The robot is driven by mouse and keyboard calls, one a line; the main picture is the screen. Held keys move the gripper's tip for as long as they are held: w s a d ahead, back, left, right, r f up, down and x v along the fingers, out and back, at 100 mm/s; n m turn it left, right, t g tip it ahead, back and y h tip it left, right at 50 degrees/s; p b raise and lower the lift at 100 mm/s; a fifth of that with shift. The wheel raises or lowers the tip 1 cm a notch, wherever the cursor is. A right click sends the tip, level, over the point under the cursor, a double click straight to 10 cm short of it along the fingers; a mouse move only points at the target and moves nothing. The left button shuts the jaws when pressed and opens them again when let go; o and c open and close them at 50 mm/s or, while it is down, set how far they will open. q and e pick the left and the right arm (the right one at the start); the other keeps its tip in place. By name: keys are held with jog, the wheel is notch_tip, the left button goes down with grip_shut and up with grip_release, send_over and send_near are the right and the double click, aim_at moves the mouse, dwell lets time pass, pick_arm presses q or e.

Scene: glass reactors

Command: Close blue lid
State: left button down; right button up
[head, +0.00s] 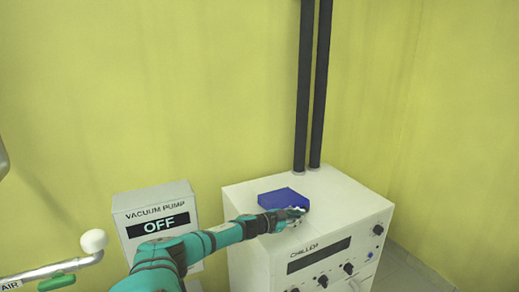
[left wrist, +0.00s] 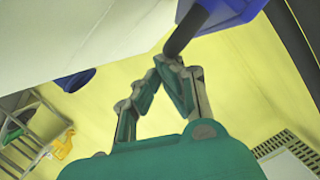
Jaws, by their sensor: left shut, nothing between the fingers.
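The blue lid (head: 284,196) is on top of the white chiller (head: 345,213), in front of two dark pipes. It looks like a slab; I cannot tell if it is tilted. My left gripper (head: 302,213) is at the lid's front right side, low over the chiller top. In the left wrist view its fingers (left wrist: 170,62) are shut with nothing between them. A blue part (left wrist: 230,12) with a dark rod shows just beyond the fingertips; contact is unclear. My right gripper is not in view.
Two dark pipes (head: 312,90) rise behind the lid. A vacuum pump box (head: 155,207) reading OFF stands left of the chiller. An air pipe with a green handle (head: 55,282) is at the far left. The chiller's front has several knobs.

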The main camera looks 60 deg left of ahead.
pick_arm(q)
jog(key=shift+a+f+b, duration=0.2)
jog(key=shift+f+b, duration=0.05)
jog(key=shift+f, duration=0.25)
jog(key=shift+a+f+b, duration=0.15)
jog(key=shift+f+b, duration=0.05)
jog(key=shift+f, duration=0.3)
